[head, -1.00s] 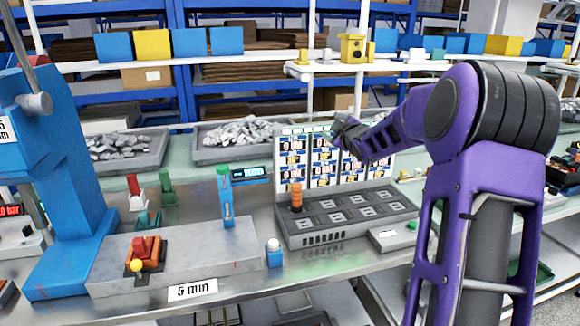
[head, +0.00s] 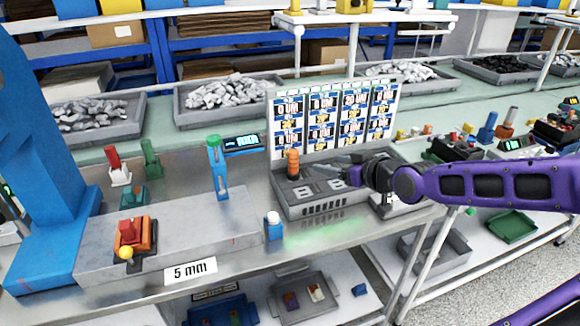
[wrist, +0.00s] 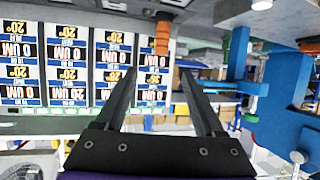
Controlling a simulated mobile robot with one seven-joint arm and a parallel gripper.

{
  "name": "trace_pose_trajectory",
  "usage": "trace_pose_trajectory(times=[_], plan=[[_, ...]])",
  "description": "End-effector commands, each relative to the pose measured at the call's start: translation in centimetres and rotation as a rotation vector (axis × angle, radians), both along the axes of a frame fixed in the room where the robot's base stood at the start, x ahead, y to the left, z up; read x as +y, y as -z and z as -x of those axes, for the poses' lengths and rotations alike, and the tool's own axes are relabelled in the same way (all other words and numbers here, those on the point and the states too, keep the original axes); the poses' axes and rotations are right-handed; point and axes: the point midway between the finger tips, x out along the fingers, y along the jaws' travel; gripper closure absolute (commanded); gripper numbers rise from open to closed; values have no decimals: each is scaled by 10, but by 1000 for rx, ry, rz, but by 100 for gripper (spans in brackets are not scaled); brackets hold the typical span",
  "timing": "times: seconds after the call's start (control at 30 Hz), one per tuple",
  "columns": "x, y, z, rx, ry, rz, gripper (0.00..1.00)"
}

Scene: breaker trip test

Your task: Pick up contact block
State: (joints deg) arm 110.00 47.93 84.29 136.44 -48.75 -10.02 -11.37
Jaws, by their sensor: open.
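I cannot say for certain which piece is the contact block. An upright orange ribbed piece (head: 292,163) stands at the back left of the grey slotted tray (head: 325,210). My gripper (head: 335,168) is over this tray, right of the orange piece, its fingers pointing left toward it. In the wrist view my gripper (wrist: 158,72) is open and empty; the orange piece (wrist: 162,35) appears upside down beyond the gap between the fingertips. A red and orange block (head: 134,235) with a yellow knob sits on the metal plate at the left.
A label board (head: 333,120) stands close behind the slotted tray. A blue post with a green top (head: 217,168) and a white-capped blue bottle (head: 273,226) stand to its left. A large blue frame (head: 45,150) is at far left. The bench front between bottle and tray is clear.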

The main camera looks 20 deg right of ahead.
Motion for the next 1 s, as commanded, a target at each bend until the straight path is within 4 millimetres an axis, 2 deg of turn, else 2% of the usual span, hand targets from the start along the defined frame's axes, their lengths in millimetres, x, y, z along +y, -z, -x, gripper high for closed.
trace_pose_trajectory(times=[0.13, 0.7, 1.0], plan=[[5, 8, -11, 0, -2, -2, 29], [24, 40, -90, -3, -2, -1, 29], [27, 46, -109, -3, 0, -2, 29]])
